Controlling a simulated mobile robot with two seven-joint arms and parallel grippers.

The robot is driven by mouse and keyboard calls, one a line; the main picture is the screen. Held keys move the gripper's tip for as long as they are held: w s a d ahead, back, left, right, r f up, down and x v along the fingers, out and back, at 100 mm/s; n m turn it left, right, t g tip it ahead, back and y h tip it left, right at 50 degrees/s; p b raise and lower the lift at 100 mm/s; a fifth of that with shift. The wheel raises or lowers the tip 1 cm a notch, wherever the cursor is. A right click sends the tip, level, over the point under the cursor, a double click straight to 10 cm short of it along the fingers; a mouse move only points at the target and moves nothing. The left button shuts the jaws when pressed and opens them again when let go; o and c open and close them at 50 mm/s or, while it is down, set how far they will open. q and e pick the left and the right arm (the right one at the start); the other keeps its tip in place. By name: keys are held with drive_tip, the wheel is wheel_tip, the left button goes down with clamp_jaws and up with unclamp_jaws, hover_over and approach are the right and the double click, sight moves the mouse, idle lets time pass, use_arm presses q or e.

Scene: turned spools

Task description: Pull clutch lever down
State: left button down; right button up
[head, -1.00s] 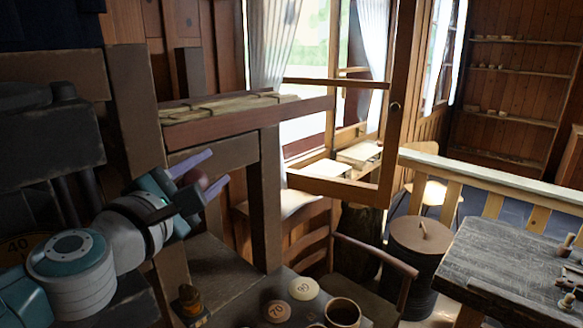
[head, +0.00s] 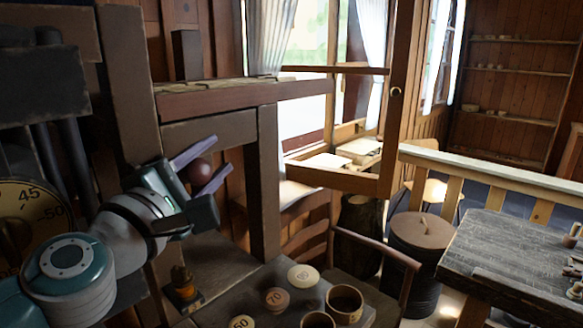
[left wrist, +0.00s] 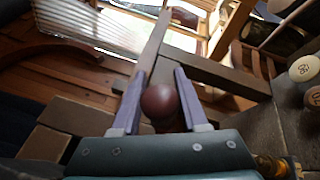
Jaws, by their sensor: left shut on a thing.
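The clutch lever shows as a dark reddish-brown ball knob (head: 199,171) at the left in the head view. It also shows close up in the left wrist view (left wrist: 160,102). My left gripper (head: 222,153) has its two pale lilac fingers on either side of the knob and is shut on it. In the left wrist view the fingers (left wrist: 160,73) reach past the knob, one on each side. The lever's shaft is mostly hidden behind my gripper. My right gripper is in neither view now.
A dial marked 45 and 50 (head: 30,215) stands at the left edge. A wooden beam frame (head: 225,98) rises just behind my gripper. Below right, a dark bench (head: 250,305) holds numbered discs (head: 276,300) and cups (head: 344,303). A grey table (head: 510,262) stands at the right.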

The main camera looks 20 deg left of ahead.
use_arm(q)
drive_tip(key=shift+s+d+f+m+t+h+b, duration=0.15)
drive_tip(key=shift+d+f+m+t+b, duration=0.1)
drive_tip(key=shift+f+m+b, duration=0.8)
drive_tip(key=shift+d+f+m+t+h+b, duration=0.15)
drive_tip(key=shift+f+b, duration=0.55)
drive_tip(key=shift+b, duration=0.9)
drive_tip(key=shift+s+d+f+m+t+h+b, duration=0.1)
drive_tip(key=shift+d+f+m+t+h+b, duration=0.15)
drive_tip(key=shift+f+m+b, duration=0.8)
drive_tip(key=shift+a+r+n, duration=0.1)
drive_tip(key=shift+a+n, duration=0.05)
drive_tip(key=shift+n, duration=0.1)
drive_tip(key=shift+c, duration=2.2)
unclamp_jaws()
drive_tip(key=b+v, duration=0.3)
drive_tip(key=v, duration=0.7)
drive_tip(key=shift+w, duration=0.1)
